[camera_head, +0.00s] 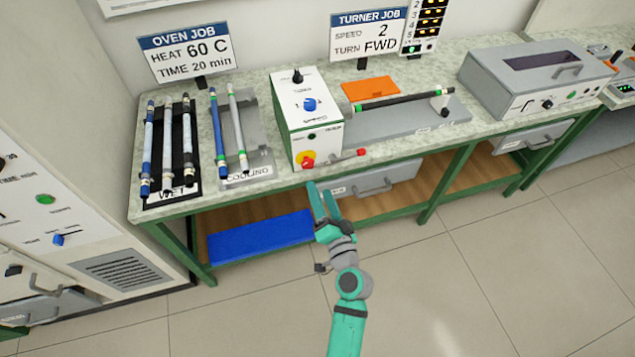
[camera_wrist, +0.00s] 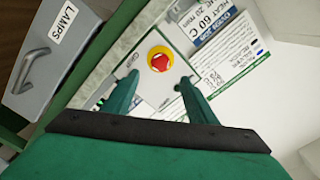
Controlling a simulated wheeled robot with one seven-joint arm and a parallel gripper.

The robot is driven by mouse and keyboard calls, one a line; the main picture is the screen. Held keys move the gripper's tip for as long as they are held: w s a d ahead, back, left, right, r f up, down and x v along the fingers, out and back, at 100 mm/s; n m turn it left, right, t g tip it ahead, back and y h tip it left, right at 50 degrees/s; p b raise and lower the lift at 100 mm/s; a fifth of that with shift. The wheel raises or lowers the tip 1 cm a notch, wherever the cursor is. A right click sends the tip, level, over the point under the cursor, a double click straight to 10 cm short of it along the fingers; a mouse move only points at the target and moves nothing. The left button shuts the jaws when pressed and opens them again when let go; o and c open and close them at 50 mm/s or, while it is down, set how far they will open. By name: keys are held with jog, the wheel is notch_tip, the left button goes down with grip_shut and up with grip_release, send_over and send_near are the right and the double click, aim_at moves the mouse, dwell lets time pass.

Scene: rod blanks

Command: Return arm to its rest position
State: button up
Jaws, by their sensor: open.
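My gripper (camera_head: 322,197) is teal and open, with nothing between its fingers. In the head view it is raised in front of the bench edge, below the white turner box (camera_head: 309,115). In the wrist view the two fingers (camera_wrist: 156,92) stand apart, with the turner's red and yellow stop button (camera_wrist: 160,59) showing between and beyond them. I cannot tell the exact gap between the fingers and the box.
The bench (camera_head: 262,84) holds a WET rack (camera_head: 172,193) and a COOLING rack (camera_head: 248,172) with rods. A dark rod (camera_head: 405,100) lies along the turner. A drawer (camera_head: 375,183) is under the bench. Open floor (camera_head: 480,280) lies in front.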

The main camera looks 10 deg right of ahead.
jog(key=shift+s+d, duration=0.2)
jog(key=shift+s, duration=0.4)
jog(key=shift+a, duration=0.15)
jog(key=shift+s, duration=0.1)
jog(key=s+a+f+n+g+h, duration=0.15)
jog(key=s+f, duration=0.25)
jog(key=s, duration=0.5)
jog(key=s+f+n+g+h, duration=0.15)
jog(key=s+f, duration=0.25)
jog(key=s, duration=0.5)
jog(key=s+a+r+n, duration=0.2)
jog(key=s+r, duration=0.2)
jog(key=s, duration=0.4)
jog(key=s+a+r+n, duration=0.2)
jog(key=s+r+n, duration=0.1)
jog(key=s, duration=0.6)
jog(key=shift+s+a+r+t, duration=0.3)
jog(key=shift+a+r+t, duration=0.1)
jog(key=shift+r, duration=0.1)
